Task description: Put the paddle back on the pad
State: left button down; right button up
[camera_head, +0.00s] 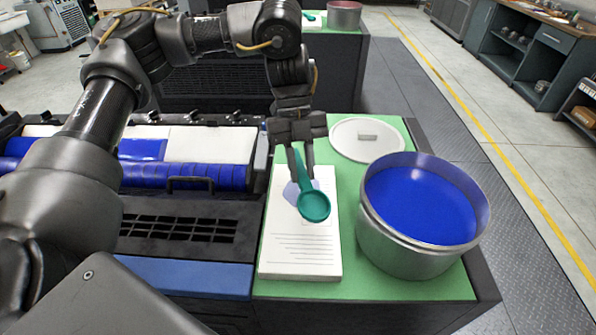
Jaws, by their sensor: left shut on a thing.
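My left gripper (301,165) comes down from above and is shut on the handle of a teal paddle (314,207) with a round, shallow end. The round end points towards me and shows over the white paper pad (300,264). The pad lies on the green top and has printed lines. A blue-violet patch (291,193) shows on the pad beside the paddle's handle. I cannot tell whether the paddle touches the pad or is just above it. My right gripper is not in view.
A metal pot of blue ink (408,251) stands right of the pad. A round white lid (365,138) lies behind it on the green top (375,289). The press with blue rollers (186,175) is at left. Little free room is left between pad and pot.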

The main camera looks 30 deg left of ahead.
aim_at(297, 160)
pick_arm(q)
jog(key=f, duration=0.1)
jog(key=w+a+f, duration=0.1)
jog(key=w+f, duration=0.1)
jog(key=shift+a+p, duration=0.3)
jog(key=shift+w+a+f, duration=0.1)
jog(key=shift+a+f, duration=0.05)
jog(key=shift+f, duration=0.15)
notch_tip(297, 160, down, 3)
jog(key=shift+w+a+p, duration=0.1)
jog(key=shift+p, duration=0.7)
jog(key=shift+f, duration=0.25)
jog(key=c, duration=1.3)
grip_release()
jog(key=shift+o, duration=0.2)
